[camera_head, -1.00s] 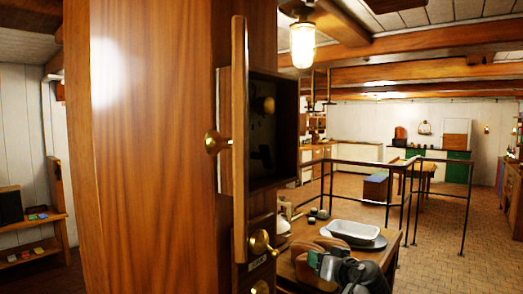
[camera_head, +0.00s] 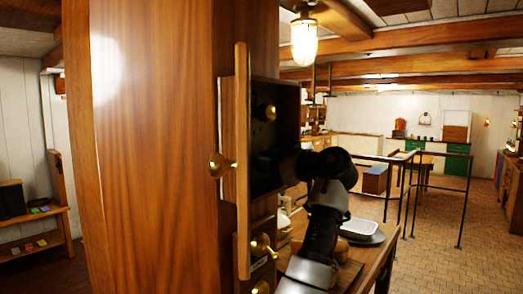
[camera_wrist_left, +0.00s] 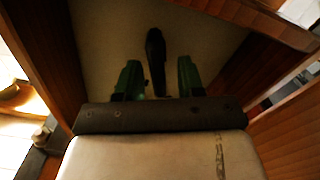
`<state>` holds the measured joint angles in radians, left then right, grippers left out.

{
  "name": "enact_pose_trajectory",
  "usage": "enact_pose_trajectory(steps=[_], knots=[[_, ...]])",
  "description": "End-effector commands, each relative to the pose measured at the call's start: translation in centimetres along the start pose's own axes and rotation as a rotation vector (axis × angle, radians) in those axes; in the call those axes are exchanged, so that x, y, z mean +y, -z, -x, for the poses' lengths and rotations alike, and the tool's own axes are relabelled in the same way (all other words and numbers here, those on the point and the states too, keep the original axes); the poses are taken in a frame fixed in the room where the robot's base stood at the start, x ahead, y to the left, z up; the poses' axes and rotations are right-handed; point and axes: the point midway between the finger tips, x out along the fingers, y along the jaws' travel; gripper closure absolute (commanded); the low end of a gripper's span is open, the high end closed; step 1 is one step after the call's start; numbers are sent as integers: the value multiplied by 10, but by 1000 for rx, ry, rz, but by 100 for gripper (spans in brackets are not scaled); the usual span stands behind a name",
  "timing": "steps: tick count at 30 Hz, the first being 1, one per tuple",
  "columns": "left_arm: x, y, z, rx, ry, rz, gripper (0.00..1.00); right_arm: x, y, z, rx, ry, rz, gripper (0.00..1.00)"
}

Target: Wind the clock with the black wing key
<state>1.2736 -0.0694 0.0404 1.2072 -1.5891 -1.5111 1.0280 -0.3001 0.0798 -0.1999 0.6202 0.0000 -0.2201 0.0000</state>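A black, elongated object, likely the black wing key (camera_wrist_left: 155,62), shows against a pale back panel in the left wrist view. My left gripper (camera_wrist_left: 158,80) has its green fingers on either side of it, with a gap visible on both sides. In the head view my left arm reaches into an open, dark wooden compartment (camera_head: 264,90); its fingers and the key cannot be made out there. The compartment's door (camera_head: 242,150) stands open, seen edge-on, with a brass knob (camera_head: 217,166). No clock face is visible. My right gripper is not in view.
A large wooden panel (camera_head: 165,150) fills the left of the head view. Brass knobs (camera_head: 262,246) sit below the compartment. Wooden walls (camera_wrist_left: 55,60) close in on both sides in the wrist view.

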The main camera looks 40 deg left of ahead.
Motion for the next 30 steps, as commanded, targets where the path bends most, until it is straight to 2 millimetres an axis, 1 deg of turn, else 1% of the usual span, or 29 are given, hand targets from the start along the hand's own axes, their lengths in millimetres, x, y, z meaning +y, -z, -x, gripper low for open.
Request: enact_pose_trajectory(steps=[1,6,15,16,23,24,30], knots=[[1,3,-7,0,1,-1,62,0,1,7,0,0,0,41],[0,1,-21,0,0,0,62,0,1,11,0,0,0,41],[0,-1,-24,0,-2,0,62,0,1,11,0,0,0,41],[0,-1,-24,0,-2,0,63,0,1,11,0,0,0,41],[0,-1,-24,0,-1,0,98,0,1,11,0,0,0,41],[0,-1,-24,0,-1,0,100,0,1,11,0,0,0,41],[0,-1,-24,0,-1,-12,100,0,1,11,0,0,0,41]])
